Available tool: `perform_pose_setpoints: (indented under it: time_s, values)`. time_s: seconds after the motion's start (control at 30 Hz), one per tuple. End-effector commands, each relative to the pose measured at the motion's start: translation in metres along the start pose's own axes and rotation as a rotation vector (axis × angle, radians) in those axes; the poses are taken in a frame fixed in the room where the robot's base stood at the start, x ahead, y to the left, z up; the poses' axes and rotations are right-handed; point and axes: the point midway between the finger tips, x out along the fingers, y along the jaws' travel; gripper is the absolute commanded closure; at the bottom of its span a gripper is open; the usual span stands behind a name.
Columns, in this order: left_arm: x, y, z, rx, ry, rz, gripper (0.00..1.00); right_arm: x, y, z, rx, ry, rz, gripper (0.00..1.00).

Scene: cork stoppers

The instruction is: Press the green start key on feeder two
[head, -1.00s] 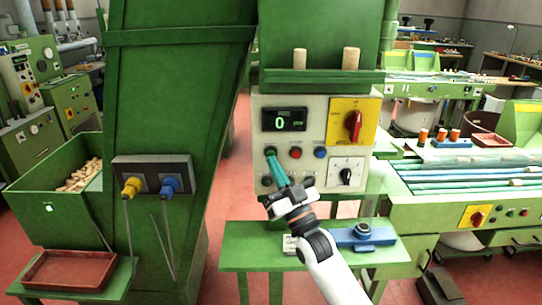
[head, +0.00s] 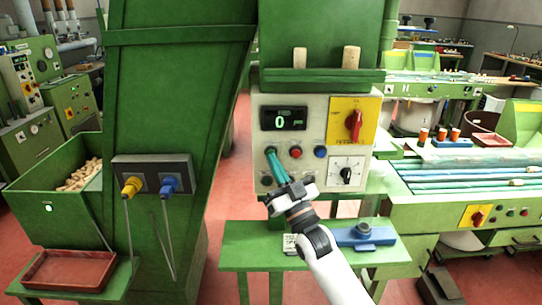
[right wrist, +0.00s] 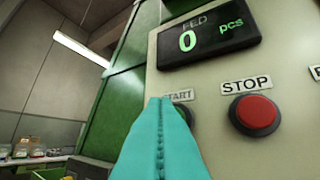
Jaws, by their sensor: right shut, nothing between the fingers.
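The control panel (head: 335,115) is a pale box under a green hopper, with a display (head: 284,118) reading 0. My right gripper (head: 269,153) has teal fingers shut together and empty, their tips at the key at the row's left end. In the right wrist view, the fingertips (right wrist: 158,102) overlap the START label and cover most of the green key (right wrist: 186,114); a green sliver shows at their right. Whether the tips touch or push it in I cannot tell. The red STOP key (right wrist: 254,112) is to the right. My left gripper is not in view.
A blue key (head: 320,152), a red rotary switch (head: 354,124) on a yellow plate and a black dial (head: 346,174) share the panel. A green bench (head: 245,240) with a blue device (head: 362,236) stands below. A large green machine (head: 165,90) stands left.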

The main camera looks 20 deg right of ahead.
Motion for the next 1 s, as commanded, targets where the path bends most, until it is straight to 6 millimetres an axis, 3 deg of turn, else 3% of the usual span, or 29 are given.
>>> perform_pose_setpoints:
  time_s: [1.0]
  values:
    - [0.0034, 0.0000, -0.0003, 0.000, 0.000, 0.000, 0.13, 0.0056, -0.0040, -0.0041, 0.000, 0.000, 0.000, 1.00]
